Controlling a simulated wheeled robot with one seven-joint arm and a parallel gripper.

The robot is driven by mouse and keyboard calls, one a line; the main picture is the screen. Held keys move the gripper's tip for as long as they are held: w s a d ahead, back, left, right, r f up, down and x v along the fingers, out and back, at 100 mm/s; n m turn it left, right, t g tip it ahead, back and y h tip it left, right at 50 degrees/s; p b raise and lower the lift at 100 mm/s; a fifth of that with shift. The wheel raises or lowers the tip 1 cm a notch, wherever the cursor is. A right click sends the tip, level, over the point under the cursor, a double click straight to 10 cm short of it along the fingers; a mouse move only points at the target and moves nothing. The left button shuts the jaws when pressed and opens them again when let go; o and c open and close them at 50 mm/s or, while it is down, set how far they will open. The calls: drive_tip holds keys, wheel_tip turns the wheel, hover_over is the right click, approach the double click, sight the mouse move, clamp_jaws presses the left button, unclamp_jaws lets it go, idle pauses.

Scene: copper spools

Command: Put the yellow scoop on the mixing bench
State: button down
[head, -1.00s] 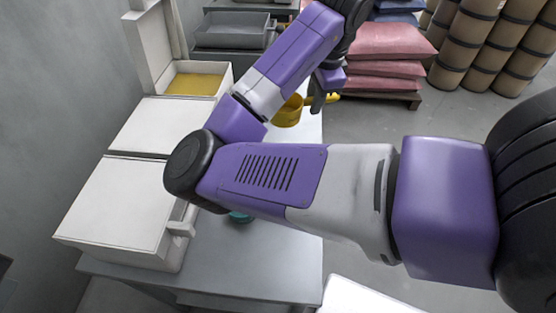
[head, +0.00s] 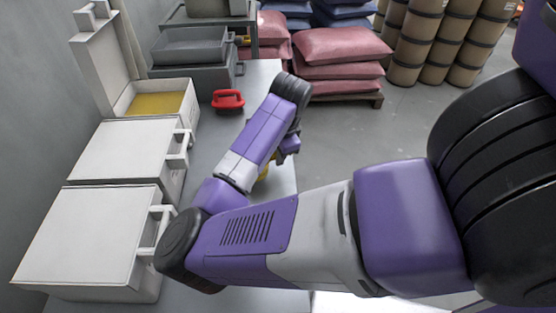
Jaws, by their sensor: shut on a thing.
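The yellow scoop (head: 264,170) shows only as a small patch below and left of my gripper (head: 274,158). My gripper is shut on it, at the right edge of the grey table (head: 262,78). My arm hides most of the scoop and the fingers. How high the scoop is above the table is hard to tell. I cannot tell which surface is the mixing bench.
Two closed white bins (head: 90,235) and an open one with yellow contents (head: 160,103) line the table's left side. A red-handled item (head: 228,101) lies near grey trays (head: 190,46). Pink sacks (head: 340,60) and brown drums (head: 410,40) stand beyond a clear floor.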

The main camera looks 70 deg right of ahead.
drive_tip(key=shift+x, duration=1.15)
drive_tip(key=shift+s+a+f, duration=0.1)
drive_tip(key=shift+s+a, duration=0.1)
drive_tip(key=shift+f, duration=0.15)
drive_tip(key=c, duration=1.3)
unclamp_jaws()
